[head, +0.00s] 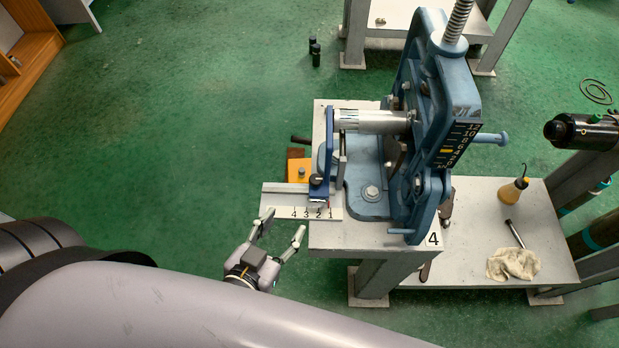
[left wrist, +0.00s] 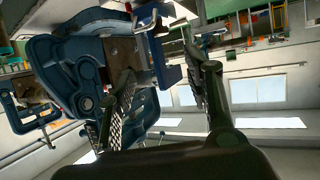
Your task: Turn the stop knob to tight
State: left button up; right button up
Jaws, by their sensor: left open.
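A small dark knob (head: 317,180), which looks like the stop knob, sits on the blue stop block (head: 319,193) on a white scale bar (head: 275,211) marked 4 to 1. The bar reaches left past the bench edge. The blue pipe vise (head: 412,150) stands on the bench with a grey pipe (head: 370,121) in it. My left gripper (head: 284,222) is open and empty, below the bar, its fingers pointing up towards it. In the left wrist view its spread fingers (left wrist: 165,82) flank a blue part, probably the stop. Which way the knob is set cannot be told.
The grey bench (head: 345,238) carries the vise. An orange plate (head: 299,169) lies behind the bar. Green floor left of the bench is clear.

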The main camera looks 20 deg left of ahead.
pick_arm(q)
jog(key=p, duration=0.2)
send_near(314, 182)
jog(key=p+x, duration=0.1)
jog(key=x, duration=0.6)
jog(key=shift+w, duration=0.25)
jog(key=shift+w+d+f, duration=0.1)
jog(key=shift+w+f, duration=0.2)
jog(key=shift+w, duration=0.2)
jog(key=shift+p, duration=0.3)
grip_shut()
